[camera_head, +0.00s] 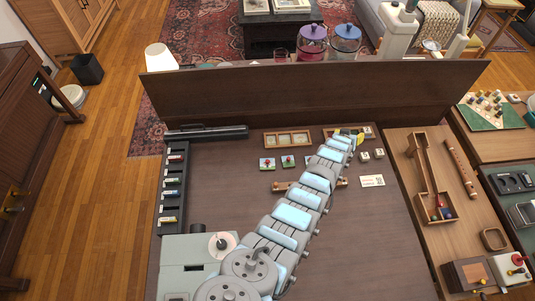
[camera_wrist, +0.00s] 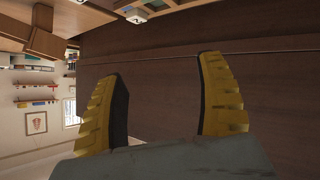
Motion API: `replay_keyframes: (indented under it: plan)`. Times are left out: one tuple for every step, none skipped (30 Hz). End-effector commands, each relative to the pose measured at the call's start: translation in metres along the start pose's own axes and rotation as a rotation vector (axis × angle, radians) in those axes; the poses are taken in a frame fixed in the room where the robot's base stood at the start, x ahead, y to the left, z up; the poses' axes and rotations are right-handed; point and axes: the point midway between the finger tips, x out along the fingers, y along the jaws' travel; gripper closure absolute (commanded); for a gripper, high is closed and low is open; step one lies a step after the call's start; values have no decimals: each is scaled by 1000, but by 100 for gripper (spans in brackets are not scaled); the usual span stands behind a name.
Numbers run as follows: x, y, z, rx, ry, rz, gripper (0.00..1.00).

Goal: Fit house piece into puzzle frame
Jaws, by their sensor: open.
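My gripper (camera_head: 350,133) is over the far part of the dark table, near the upright back board. In the wrist view my gripper (camera_wrist: 160,68) has its yellow, black-padded fingers wide apart with nothing between them. A wooden frame with light compartments (camera_head: 287,140) lies at the back of the table, left of my gripper. A second wooden frame (camera_head: 330,131) is partly hidden by my gripper. Small picture tiles (camera_head: 267,163) lie in a row in front of the first frame. Two pale tiles (camera_head: 364,156) lie right of my arm. I cannot tell which piece is the house.
The dark back board (camera_head: 310,92) rises behind the table. A black rack with small items (camera_head: 172,185) stands at the left edge. The table's right front is clear.

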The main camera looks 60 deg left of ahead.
Motion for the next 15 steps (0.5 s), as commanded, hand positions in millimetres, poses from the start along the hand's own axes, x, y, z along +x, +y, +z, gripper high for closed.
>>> replay_keyframes:
  plan:
    - [6, -21, 5, -12, -50, -26, 28]
    - [8, -31, 7, -19, -80, -40, 28]
    - [8, -44, 8, -28, -121, -58, 28]
    - [8, -53, 9, -35, -149, -72, 28]
    - [8, -63, 12, -43, -181, -86, 28]
    - [6, -77, 17, -54, -227, -105, 28]
    - [4, -87, 18, -61, -256, -119, 28]
    - [2, -96, 19, -69, -288, -134, 28]
    - [-2, -110, 22, -81, -328, -153, 28]
    - [-6, -120, 25, -89, -360, -167, 28]
    - [-10, -130, 28, -97, -393, -183, 28]
    - [-16, -143, 30, -108, -433, -203, 28]
    - [-22, -154, 34, -118, -467, -219, 28]
    - [-27, -164, 35, -127, -496, -234, 28]
    - [-36, -178, 37, -141, -537, -256, 28]
